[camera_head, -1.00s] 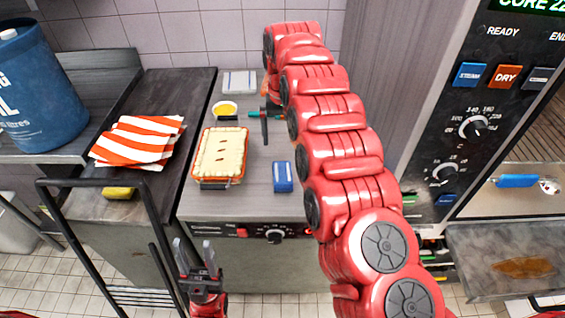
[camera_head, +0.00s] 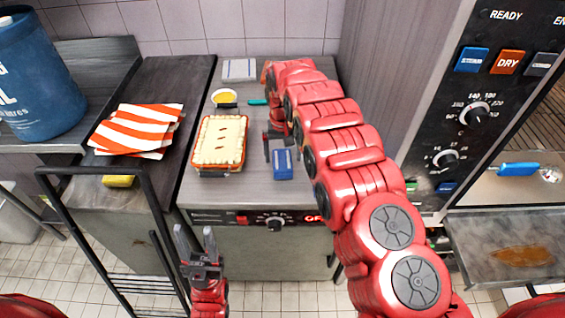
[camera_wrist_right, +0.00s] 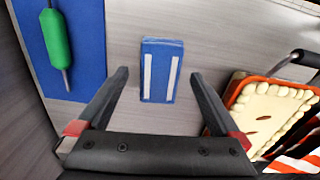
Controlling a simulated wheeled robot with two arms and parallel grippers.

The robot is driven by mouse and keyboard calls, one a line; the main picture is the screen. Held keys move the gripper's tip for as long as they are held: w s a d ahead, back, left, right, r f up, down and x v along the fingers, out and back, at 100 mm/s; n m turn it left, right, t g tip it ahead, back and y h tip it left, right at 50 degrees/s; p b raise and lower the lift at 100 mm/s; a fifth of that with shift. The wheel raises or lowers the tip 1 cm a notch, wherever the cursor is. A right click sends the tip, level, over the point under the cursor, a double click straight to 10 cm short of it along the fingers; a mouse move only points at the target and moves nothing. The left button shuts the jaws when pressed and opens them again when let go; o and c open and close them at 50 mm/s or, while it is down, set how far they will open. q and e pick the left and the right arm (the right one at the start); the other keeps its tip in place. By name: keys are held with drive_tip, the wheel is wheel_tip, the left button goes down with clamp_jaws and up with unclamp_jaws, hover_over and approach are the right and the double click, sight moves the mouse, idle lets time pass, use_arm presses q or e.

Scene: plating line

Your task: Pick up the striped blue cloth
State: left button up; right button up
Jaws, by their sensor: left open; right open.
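The striped blue cloth (camera_head: 283,164) is a small folded blue rectangle with white stripes. It lies flat on the grey counter, right of the pie. In the right wrist view the cloth (camera_wrist_right: 161,72) shows two white stripes and lies ahead, between the lines of the fingers. My right gripper (camera_head: 277,146) is open and empty, just behind the cloth in the head view; its wrist partly hides its fingers. In the right wrist view the open fingers (camera_wrist_right: 160,76) flank the cloth, apparently without touching it. My left gripper (camera_head: 194,236) is open and empty, low in front of the counter.
A pie in an orange dish (camera_head: 219,145) sits left of the cloth. Behind are a yellow bowl (camera_head: 224,97) and a pale cloth (camera_head: 239,70). Orange-striped cloths (camera_head: 140,130) lie farther left. A green-handled tool (camera_wrist_right: 56,38) rests on a blue surface (camera_wrist_right: 88,30).

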sight(283, 164)
wheel_tip(283, 164, down, 3)
drive_tip(key=shift+s+f+p, duration=0.1)
drive_tip(key=shift+s+p, duration=0.05)
drive_tip(key=shift+p, duration=0.75)
drive_tip(key=shift+f, duration=0.75)
drive_tip(key=c, duration=1.3)
